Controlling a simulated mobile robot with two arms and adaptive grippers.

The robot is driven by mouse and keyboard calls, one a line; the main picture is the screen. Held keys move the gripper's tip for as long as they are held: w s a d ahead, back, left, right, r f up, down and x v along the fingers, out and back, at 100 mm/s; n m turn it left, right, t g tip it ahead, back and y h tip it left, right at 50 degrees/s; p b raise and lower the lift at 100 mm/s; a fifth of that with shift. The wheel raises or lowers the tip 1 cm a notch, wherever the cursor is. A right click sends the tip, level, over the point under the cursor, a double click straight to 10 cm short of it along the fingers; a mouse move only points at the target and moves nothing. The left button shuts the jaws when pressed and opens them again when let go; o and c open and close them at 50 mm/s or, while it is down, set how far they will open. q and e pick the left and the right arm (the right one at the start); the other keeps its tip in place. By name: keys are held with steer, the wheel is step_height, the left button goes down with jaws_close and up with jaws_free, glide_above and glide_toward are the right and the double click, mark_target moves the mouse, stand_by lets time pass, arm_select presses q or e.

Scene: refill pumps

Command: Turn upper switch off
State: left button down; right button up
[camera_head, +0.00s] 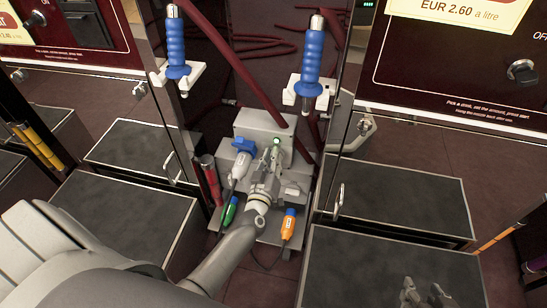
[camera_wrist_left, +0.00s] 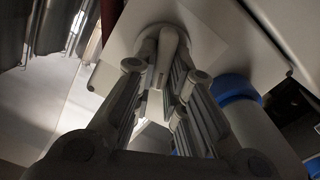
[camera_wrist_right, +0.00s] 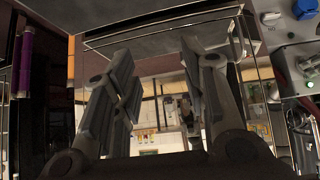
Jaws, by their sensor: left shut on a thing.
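A grey switch box (camera_head: 262,130) with a small lit green lamp (camera_head: 277,141) stands in the middle of the head view. My left gripper (camera_head: 267,178) is at the front of this box. In the left wrist view its fingers (camera_wrist_left: 166,75) are closed around a rounded grey switch lever (camera_wrist_left: 168,45) that sits on a pale plate. The fingers hide most of the switch in the head view, so its exact setting cannot be told. My right gripper (camera_head: 425,295) is open and empty, low at the right, over a dark step; its fingers (camera_wrist_right: 160,90) stand apart.
A blue plug (camera_head: 244,145), a green connector (camera_head: 229,211) and an orange connector (camera_head: 288,224) surround the left gripper. Two blue-handled nozzles (camera_head: 176,45) (camera_head: 311,60) hang above. Dark-topped blocks (camera_head: 400,200) flank the box.

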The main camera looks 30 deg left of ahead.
arm_select(q)
steer(key=shift+s+a+f+n+b, duration=0.15)
steer(key=shift+f+n+b, duration=0.2)
steer(key=shift+n, duration=1.9)
steer(key=shift+w+a+f+n+b, duration=0.1)
steer(key=shift+n+b, duration=0.35)
steer(key=shift+n, duration=1.75)
steer(key=shift+s+a+f+n+b, duration=0.15)
steer(key=shift+f+n+b, duration=0.2)
steer(key=shift+n, duration=1.9)
arm_select(e)
steer(key=w+a+r+t+y, duration=0.1)
steer(key=w+a+r+t, duration=0.2)
steer(key=w+r+t, duration=0.3)
steer(key=shift+w+r+y, duration=0.4)
steer(key=shift+w+r, duration=0.1)
steer(key=shift+r, duration=0.7)
arm_select(q)
steer(key=shift+r, duration=0.1)
steer(key=c, duration=1.5)
jaws_free()
